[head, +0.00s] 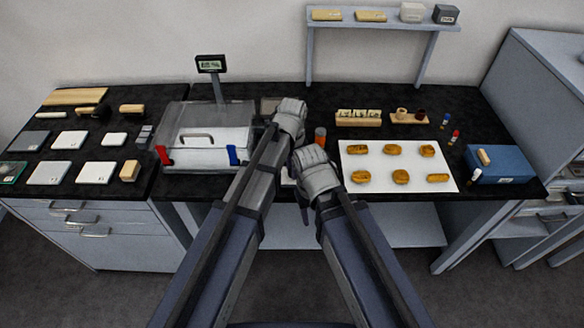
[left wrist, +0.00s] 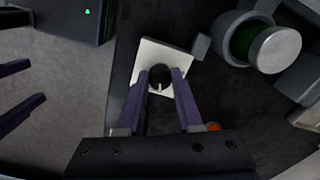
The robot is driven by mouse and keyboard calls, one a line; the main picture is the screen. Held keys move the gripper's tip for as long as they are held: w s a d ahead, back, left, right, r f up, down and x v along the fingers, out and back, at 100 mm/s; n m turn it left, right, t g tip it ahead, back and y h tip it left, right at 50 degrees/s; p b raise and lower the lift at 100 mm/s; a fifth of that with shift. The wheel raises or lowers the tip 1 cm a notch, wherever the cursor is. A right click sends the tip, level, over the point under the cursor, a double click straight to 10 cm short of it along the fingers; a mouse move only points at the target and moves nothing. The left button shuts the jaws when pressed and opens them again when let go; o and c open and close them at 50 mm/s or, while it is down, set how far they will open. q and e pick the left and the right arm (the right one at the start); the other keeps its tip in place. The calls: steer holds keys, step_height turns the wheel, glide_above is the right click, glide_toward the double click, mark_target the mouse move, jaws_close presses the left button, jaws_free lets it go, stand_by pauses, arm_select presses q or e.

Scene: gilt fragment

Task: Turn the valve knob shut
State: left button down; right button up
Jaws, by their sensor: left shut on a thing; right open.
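The valve knob (left wrist: 158,76) is a small round black knob with a pale line on it. It sits on a square white plate (left wrist: 150,50) in the left wrist view. My left gripper (left wrist: 160,80) is shut on it, one purple finger on each side. In the head view my left gripper (head: 289,118) is over the middle of the dark counter, and the knob is hidden there. My right gripper (head: 304,192) is lower, close beside the left one, near the counter's front edge. Its fingers (left wrist: 38,80) show apart and empty at the left of the left wrist view.
A scale-like machine (head: 205,130) with a red and a blue handle stands left of my grippers. An orange-brown bottle (head: 320,134) stands close right. A white board (head: 375,155) with several golden pieces lies further right, before a blue box (head: 505,165).

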arm_select(q)
steer(key=n, duration=1.1)
steer(key=shift+n, duration=2)
steer(key=c, duration=0.6)
jaws_free()
steer(key=shift+r, duration=0.15)
